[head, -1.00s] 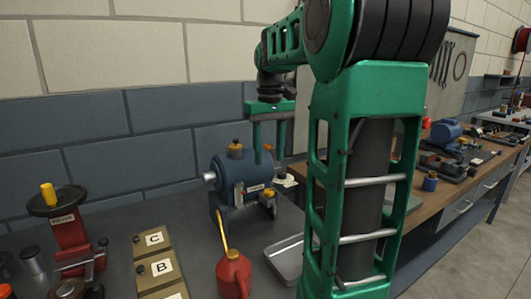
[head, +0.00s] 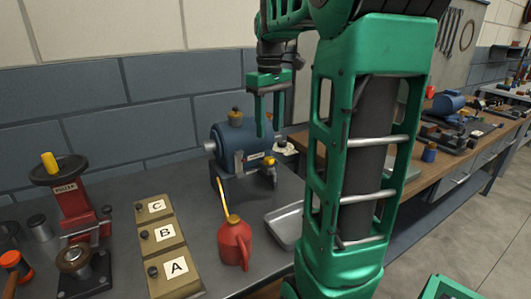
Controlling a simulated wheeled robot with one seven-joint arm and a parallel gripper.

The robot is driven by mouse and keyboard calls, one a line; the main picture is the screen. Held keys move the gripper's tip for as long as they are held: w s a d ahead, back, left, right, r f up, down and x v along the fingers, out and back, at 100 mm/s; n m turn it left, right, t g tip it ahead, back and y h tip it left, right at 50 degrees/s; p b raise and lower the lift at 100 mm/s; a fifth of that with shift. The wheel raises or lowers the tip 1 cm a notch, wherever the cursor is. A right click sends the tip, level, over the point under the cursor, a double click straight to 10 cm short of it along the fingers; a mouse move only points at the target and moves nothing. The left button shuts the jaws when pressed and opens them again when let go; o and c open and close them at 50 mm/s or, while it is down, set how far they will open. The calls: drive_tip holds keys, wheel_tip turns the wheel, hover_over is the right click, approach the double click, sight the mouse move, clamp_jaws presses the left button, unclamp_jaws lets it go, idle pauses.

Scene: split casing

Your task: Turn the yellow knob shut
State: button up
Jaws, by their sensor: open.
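A blue split casing (head: 228,139) stands on the grey bench at the back. A small yellow knob (head: 269,161) sits low on its front right side. A second, brass-yellow knob (head: 235,113) stands on top of the casing. My gripper (head: 268,132) points down over the right end of the casing, with its two fingers apart and nothing visible between them. The fingertips are above the lower yellow knob. I cannot tell whether they touch the casing.
A red oil can (head: 235,242) with a yellow spout stands in front of the casing, beside a grey tray (head: 286,224). Boxes labelled A, B and C (head: 164,240) and a red press (head: 72,205) with a yellow handle are at left. My arm hides the bench at right.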

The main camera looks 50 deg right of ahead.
sight(268, 158)
wheel_tip(268, 158, down, 9)
drive_tip(key=shift+f, duration=0.1)
idle(0.3)
drive_tip(key=c, duration=1)
